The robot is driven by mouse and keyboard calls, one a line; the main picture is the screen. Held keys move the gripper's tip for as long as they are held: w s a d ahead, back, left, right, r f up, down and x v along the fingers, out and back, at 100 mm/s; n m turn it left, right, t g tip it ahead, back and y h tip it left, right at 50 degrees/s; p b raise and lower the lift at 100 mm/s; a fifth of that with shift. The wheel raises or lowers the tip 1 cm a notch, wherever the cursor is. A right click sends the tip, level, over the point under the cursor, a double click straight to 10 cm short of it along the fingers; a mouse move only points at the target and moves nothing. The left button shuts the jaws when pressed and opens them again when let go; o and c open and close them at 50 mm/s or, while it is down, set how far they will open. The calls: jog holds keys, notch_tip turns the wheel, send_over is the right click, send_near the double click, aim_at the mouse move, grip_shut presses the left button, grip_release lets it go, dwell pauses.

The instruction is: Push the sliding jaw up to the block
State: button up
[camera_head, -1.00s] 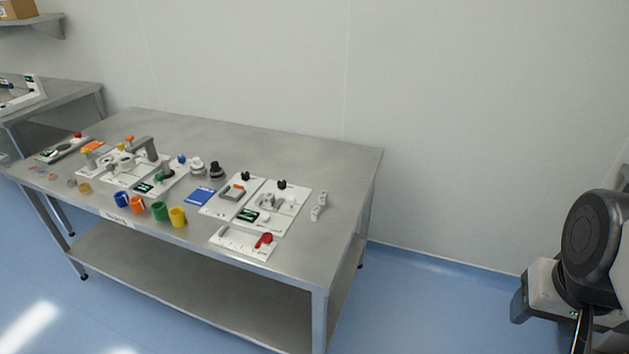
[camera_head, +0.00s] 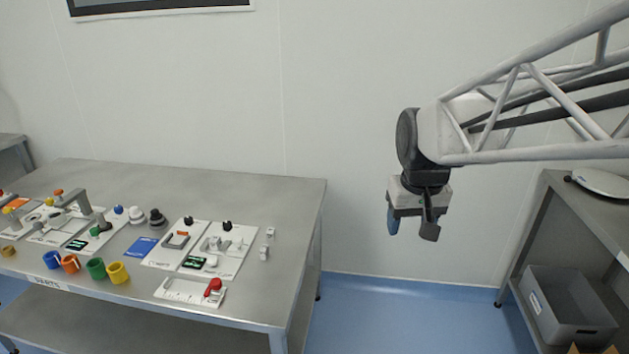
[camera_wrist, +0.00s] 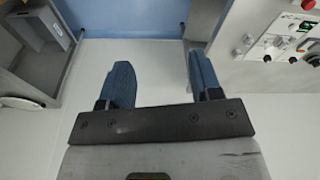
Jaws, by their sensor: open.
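My gripper (camera_head: 411,222) hangs in the air to the right of the table, pointing down, with nothing between its fingers. In the wrist view, its two blue fingers (camera_wrist: 161,75) stand apart. White fixture plates lie near the table's right end. One carries a grey bracket-like part (camera_head: 178,241) with a small orange piece (camera_head: 182,233). The plate beside it carries grey parts (camera_head: 215,244), a black knob (camera_head: 227,225) and a small green display (camera_head: 194,262). I cannot tell at this size which parts are the sliding jaw and the block.
The steel table (camera_head: 290,195) holds several coloured cups, with a yellow one (camera_head: 118,273) nearest the plates. A front plate has a red handle (camera_head: 213,286). Small grey pieces (camera_head: 264,252) lie near the right edge. A grey bin (camera_head: 570,308) sits on a shelf at right. Open floor lies between.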

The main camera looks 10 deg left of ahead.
jog(key=w+a+f+n, duration=0.2)
jog(key=w+a, duration=0.8)
jog(key=n+g, duration=0.2)
jog(key=n, duration=0.2)
send_over(238, 238)
jog(key=f, duration=2)
jog(key=shift+s+d, duration=0.1)
jog(key=shift+d, duration=0.25)
jog(key=shift+a+f, duration=0.25)
jog(key=shift+a, duration=0.2)
jog(key=shift+f, duration=0.1)
jog(key=shift+f, duration=3.8)
